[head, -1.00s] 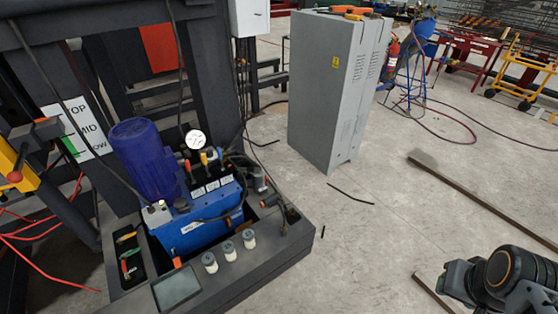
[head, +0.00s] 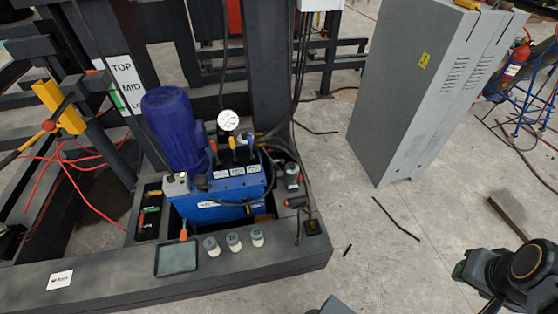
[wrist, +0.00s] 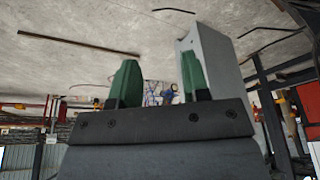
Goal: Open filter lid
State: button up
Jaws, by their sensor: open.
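The blue hydraulic unit (head: 225,193) sits in a dark recessed frame in the head view. It has a blue motor (head: 175,130), a pressure gauge (head: 228,120) and several levers. I cannot tell for sure which part is the filter lid. My gripper (wrist: 159,80) shows two green fingers apart with nothing between them in the wrist view. The wrist view does not show the unit. In the head view, my arm is at the lower right, apart from the unit.
Three small pale jars (head: 234,242) and a dark tray (head: 177,257) are on the frame's front ledge. A tall grey cabinet (head: 410,95) stands to the right. Red cables (head: 85,180) trail at the left. Open floor (head: 400,260) lies between the frame and my arm.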

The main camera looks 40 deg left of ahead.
aim_at(291, 169)
jog(key=u, duration=0.85)
jog(key=i, duration=0.9)
jog(key=u, duration=0.9)
